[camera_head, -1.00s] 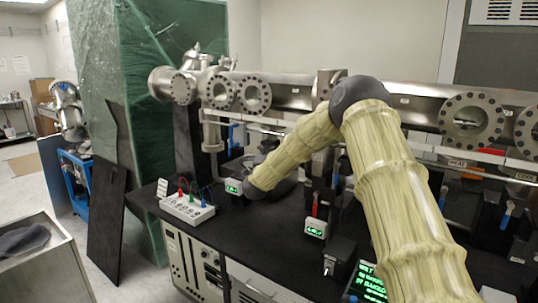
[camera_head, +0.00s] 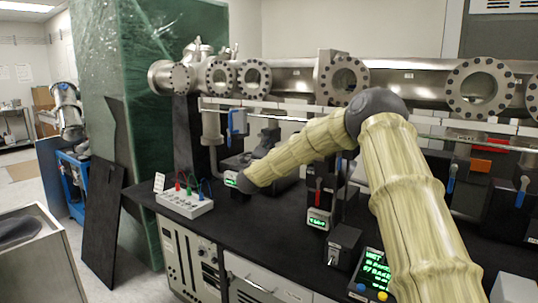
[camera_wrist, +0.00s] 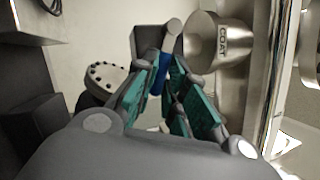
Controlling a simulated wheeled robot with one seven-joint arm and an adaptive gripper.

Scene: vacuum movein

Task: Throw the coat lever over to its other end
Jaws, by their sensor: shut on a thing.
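The metal fitting marked COAT (camera_wrist: 222,42) shows at the top right of the wrist view. The blue coat lever (camera_wrist: 157,72) is beside it, between the teal pads of my gripper (camera_wrist: 163,82). My gripper is shut on the lever, and the pads hide part of it. In the head view a blue lever (camera_head: 237,122) hangs below the rail at the left of the steel line.
A bolted flange (camera_wrist: 105,76) lies left of my gripper in the wrist view. In the head view the steel line (camera_head: 290,75) runs along the back. A white box with coloured leads (camera_head: 185,201) and a small black switch box (camera_head: 343,246) stand on the black bench.

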